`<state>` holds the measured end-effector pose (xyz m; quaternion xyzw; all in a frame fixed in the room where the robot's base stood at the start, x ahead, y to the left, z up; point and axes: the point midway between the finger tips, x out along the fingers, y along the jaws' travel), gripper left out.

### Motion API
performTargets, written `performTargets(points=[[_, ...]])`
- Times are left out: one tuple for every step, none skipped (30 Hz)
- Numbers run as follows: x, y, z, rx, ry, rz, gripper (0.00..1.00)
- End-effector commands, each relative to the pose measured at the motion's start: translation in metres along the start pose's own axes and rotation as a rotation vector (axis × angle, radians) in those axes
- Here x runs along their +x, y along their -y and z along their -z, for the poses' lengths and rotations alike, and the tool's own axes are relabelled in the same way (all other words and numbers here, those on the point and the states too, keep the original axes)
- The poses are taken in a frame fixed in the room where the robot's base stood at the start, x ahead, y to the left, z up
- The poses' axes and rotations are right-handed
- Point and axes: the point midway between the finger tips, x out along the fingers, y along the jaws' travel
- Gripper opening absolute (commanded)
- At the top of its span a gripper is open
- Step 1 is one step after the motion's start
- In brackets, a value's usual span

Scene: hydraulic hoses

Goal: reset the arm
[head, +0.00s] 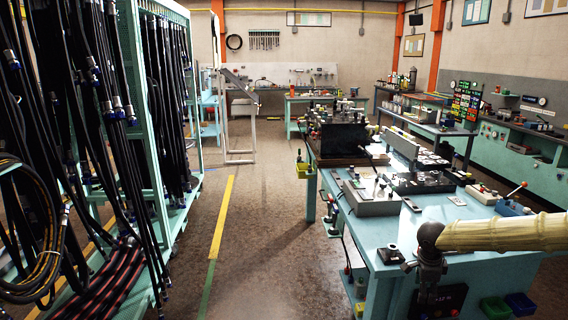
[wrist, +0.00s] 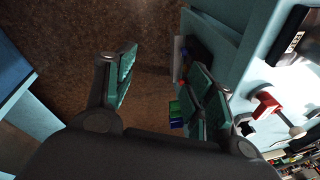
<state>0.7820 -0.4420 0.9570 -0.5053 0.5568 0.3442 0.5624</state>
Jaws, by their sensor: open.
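My gripper (wrist: 163,85) shows in the wrist view with its two green-padded fingers spread wide apart. It is open, with nothing between the fingers but brown floor below. In the head view my arm (head: 490,233), in a cream sleeve, reaches in from the right edge to a dark wrist (head: 430,240). The wrist hangs at the near end of a light blue workbench (head: 450,215). The fingertips are hard to make out in the head view against the dark parts there.
Small green (head: 495,307) and blue (head: 521,304) bins sit low by the bench, close to my arm. A hose rack (head: 160,180) stands on the left. The aisle floor (head: 260,230) with a yellow line (head: 222,215) is clear. More benches stand behind.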

Motion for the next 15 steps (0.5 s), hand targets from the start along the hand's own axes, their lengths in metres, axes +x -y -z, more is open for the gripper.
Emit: performTargets(points=[[0.016, -0.014, -0.013, -0.066, -0.036, 0.013, 0.54], [0.025, -0.022, -0.020, -0.103, -0.056, 0.024, 0.54], [0.035, -0.032, -0.029, -0.154, -0.081, 0.038, 0.54], [0.044, -0.040, -0.035, -0.192, -0.097, 0.049, 0.54], [0.051, -0.048, -0.042, -0.231, -0.112, 0.060, 0.54], [0.061, -0.059, -0.050, -0.283, -0.130, 0.074, 0.54], [0.068, -0.067, -0.056, -0.322, -0.142, 0.084, 0.54], [0.075, -0.076, -0.062, -0.363, -0.153, 0.093, 0.54], [0.084, -0.088, -0.070, -0.416, -0.164, 0.107, 0.54], [0.091, -0.098, -0.075, -0.457, -0.173, 0.116, 0.54], [0.097, -0.107, -0.081, -0.499, -0.179, 0.125, 0.54], [0.106, -0.121, -0.088, -0.552, -0.184, 0.135, 0.54], [0.112, -0.132, -0.093, -0.595, -0.187, 0.142, 0.54], [0.117, -0.142, -0.098, -0.635, -0.190, 0.150, 0.54], [0.125, -0.156, -0.104, -0.691, -0.190, 0.159, 0.54]])
